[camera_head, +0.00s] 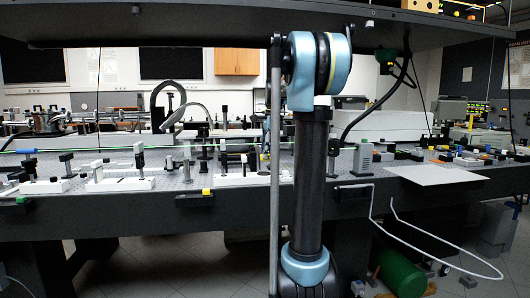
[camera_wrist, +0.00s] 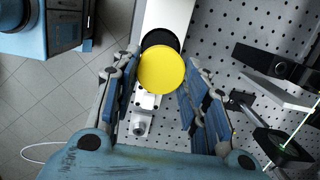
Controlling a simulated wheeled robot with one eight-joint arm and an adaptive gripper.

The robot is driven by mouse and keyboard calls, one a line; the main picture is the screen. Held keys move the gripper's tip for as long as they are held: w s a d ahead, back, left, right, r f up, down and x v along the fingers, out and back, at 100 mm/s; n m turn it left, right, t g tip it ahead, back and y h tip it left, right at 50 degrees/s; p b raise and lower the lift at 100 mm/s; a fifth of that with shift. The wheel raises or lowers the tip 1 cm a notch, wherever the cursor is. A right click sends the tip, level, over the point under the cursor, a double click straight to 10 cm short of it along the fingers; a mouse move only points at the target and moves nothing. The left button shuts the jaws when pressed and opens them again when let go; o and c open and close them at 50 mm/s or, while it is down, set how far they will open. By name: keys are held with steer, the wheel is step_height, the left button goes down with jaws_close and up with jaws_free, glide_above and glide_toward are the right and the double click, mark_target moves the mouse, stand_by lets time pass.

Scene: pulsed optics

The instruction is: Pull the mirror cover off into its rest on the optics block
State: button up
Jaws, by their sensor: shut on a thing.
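The mirror cover, seen as a round yellow disc (camera_wrist: 162,71), lies between the two blue-padded fingers of my gripper (camera_wrist: 163,62) in the wrist view. The gripper is shut on this cover, with a fingertip at each side. A black round part (camera_wrist: 160,38) shows just beyond the cover and is partly hidden by it. A white block (camera_wrist: 169,12) extends beyond the black part on the perforated bench top. I cannot tell whether the cover still touches the black part. In the head view my own arm hides the gripper.
A small white fitting (camera_wrist: 141,123) sits between the fingers, nearer my palm. A dark block (camera_wrist: 270,63) and a grey plate (camera_wrist: 275,92) stand to the right, near a green beam (camera_wrist: 300,128). The bench (camera_head: 220,182) carries several optics. A white sheet (camera_head: 435,175) lies at right.

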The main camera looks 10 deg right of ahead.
steer(key=shift+a+r, duration=0.3)
steer(key=shift+a, duration=0.25)
steer(key=shift+d, duration=0.1)
steer(key=shift+w, duration=0.1)
steer(key=shift+f, duration=0.3)
glide_above(265, 174)
steer(key=shift+w+d+f, duration=0.1)
steer(key=shift+w+f, duration=0.05)
steer(key=shift+f, duration=1.1)
steer(key=shift+w+f, duration=0.1)
steer(key=shift+f, duration=1.1)
steer(key=shift+f, duration=0.75)
steer(key=o, duration=1.4)
